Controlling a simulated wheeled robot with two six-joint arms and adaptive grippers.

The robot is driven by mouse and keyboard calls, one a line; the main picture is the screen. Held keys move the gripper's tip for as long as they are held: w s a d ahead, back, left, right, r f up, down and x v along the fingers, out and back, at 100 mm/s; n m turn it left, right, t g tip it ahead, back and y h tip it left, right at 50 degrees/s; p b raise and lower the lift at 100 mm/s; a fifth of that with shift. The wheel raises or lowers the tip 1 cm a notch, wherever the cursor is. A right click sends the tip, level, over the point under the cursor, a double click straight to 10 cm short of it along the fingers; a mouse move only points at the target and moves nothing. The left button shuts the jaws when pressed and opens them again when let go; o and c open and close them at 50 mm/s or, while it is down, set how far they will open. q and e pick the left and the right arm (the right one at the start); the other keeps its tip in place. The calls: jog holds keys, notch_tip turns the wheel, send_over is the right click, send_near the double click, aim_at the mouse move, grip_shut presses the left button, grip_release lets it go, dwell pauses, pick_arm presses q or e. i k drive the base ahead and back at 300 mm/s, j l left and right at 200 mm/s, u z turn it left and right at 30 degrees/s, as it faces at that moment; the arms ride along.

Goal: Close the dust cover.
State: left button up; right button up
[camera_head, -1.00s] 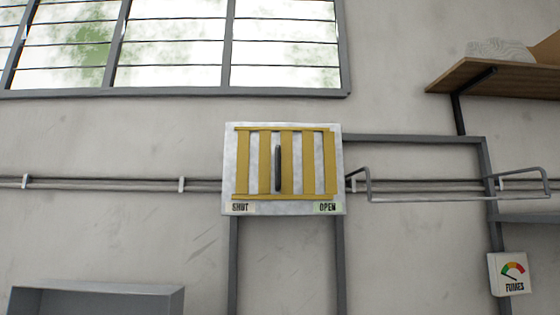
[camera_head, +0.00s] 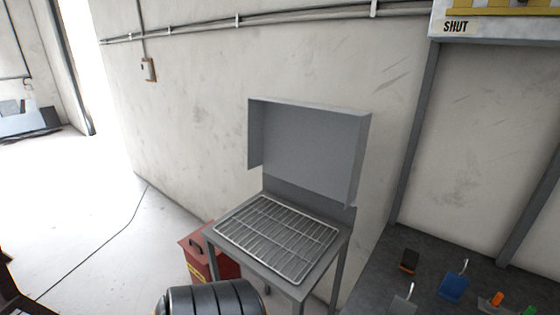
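A grey box-shaped cover (camera_head: 310,150) stands raised at the back of a grey metal stand (camera_head: 342,250). It looks like the dust cover, open, with its hollow side facing out. A wire rack (camera_head: 262,234) lies bare and uncovered on the stand below it. Neither of my grippers is in view.
A red box (camera_head: 225,268) sits beside the stand's legs. A dark ribbed cylinder (camera_head: 208,300) is at the bottom edge. A dark bench (camera_head: 425,250) at right holds several small coloured items. A panel marked SHUT (camera_head: 480,25) is top right.

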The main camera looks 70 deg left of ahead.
aim_at(320, 149)
jog(key=u, duration=2.15)
jog(key=i+j, duration=0.15)
jog(key=j, duration=0.25)
jog(key=i+j, duration=0.2)
jog(key=j, duration=0.2)
jog(key=i+j, duration=0.15)
jog(key=j, duration=0.25)
jog(key=i+j, duration=0.15)
jog(key=j, duration=0.25)
jog(key=u, duration=0.05)
